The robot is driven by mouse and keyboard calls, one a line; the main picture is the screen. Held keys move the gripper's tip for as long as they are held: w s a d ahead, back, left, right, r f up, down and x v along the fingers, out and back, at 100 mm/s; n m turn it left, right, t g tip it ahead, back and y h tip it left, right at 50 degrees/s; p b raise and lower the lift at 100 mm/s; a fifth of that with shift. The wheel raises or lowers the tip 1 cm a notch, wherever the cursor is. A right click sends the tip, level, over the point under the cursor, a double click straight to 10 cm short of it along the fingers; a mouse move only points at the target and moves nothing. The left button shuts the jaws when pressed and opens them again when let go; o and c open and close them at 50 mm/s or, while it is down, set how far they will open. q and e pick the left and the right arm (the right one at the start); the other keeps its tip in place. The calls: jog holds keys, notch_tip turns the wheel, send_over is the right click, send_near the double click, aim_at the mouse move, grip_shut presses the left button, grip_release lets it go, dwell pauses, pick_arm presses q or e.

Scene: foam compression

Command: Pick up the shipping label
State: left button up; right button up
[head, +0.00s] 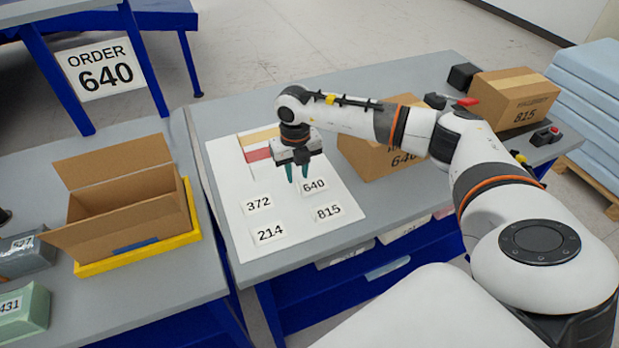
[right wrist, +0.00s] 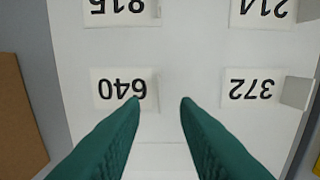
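The white shipping label 640 (head: 314,186) lies on a white sheet (head: 236,183) with three other labels: 372 (head: 258,203), 815 (head: 328,211) and 214 (head: 269,233). My right gripper (head: 297,178) points down, open and empty, close above the sheet at the left of label 640. In the right wrist view my right gripper's green fingers (right wrist: 161,99) are apart, and the left fingertip overlaps the edge of label 640 (right wrist: 115,87). The gap between them shows bare sheet. I cannot tell its exact height. My left gripper is not in view.
An order sign (head: 103,70) reads 640. A cardboard box marked 640 (head: 375,160) stands behind my right arm. An open carton (head: 128,203) sits on a yellow tray (head: 88,268) at left. Another box (head: 512,98) stands at the back right.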

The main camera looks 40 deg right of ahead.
aim_at(311, 186)
jog(key=shift+f, duration=1.5)
grip_shut()
jog(key=shift+r, duration=0.15)
